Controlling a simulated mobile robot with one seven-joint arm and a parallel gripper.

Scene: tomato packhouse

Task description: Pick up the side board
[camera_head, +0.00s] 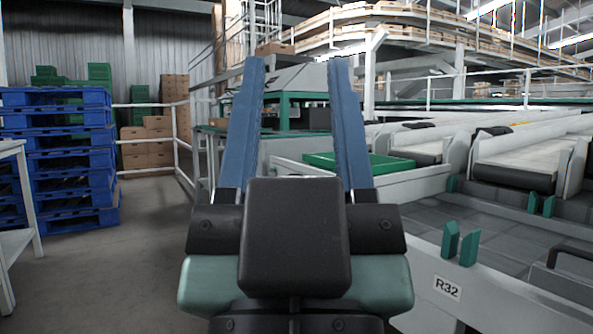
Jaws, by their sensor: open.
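My gripper (295,68) fills the middle of the view, with two long blue fingers raised and spread apart. It is open, and nothing shows held between the fingers. I cannot tell for certain which thing is the side board. A long white board marked R32 (435,285) runs along the near edge of the grey conveyor bed at the right, beside my gripper. Paired green clips (460,243) stand up along its top edge. My gripper's body hides part of the board's left end.
A stack of blue pallets (57,160) stands at the left, behind a white table (15,240). A green tray (357,163) lies behind my fingers. White-sided belt conveyors (520,163) are at the right. White railings (147,138) and cardboard boxes stand behind. The floor at left is clear.

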